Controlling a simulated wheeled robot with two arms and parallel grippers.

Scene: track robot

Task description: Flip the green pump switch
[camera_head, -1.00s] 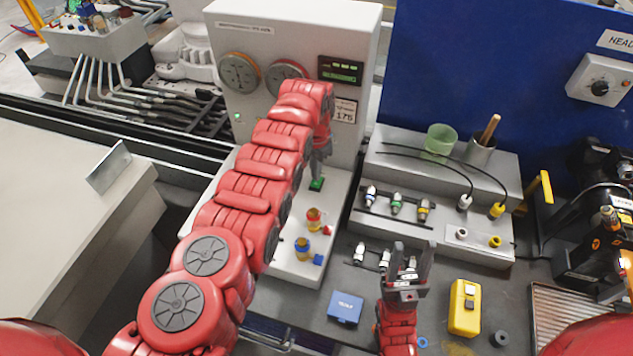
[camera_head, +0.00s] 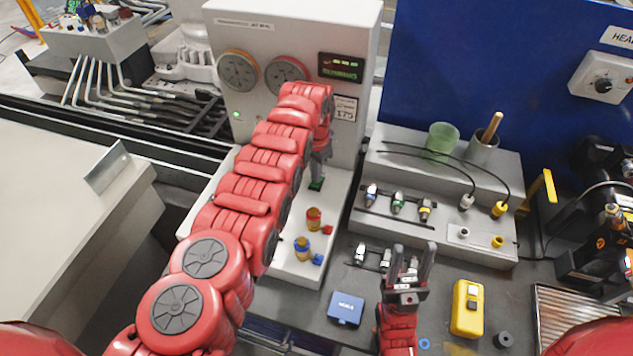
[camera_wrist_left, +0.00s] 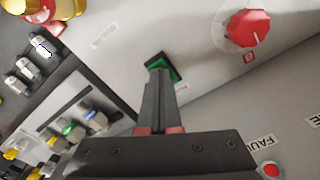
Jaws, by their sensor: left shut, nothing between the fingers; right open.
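The green pump switch (camera_head: 316,184) sits on the light grey ledge of the machine, just below my left gripper in the head view. It also shows in the left wrist view (camera_wrist_left: 163,67) as a green rocker in a black frame, right at my fingertips. My left gripper (camera_head: 318,174) is shut and empty, pointing down at the switch. The fingertips cover part of it, and I cannot tell whether they touch it. My right gripper (camera_head: 411,254) is open and empty, pointing up over the dark bench, well away from the switch.
A red knob (camera_wrist_left: 247,27) is near the switch in the left wrist view. Red and blue valves (camera_head: 313,218) stand on the same ledge. Gauges (camera_head: 238,71) and a display (camera_head: 341,67) are on the panel behind. A blue box (camera_head: 346,308) and yellow meter (camera_head: 467,307) lie on the bench.

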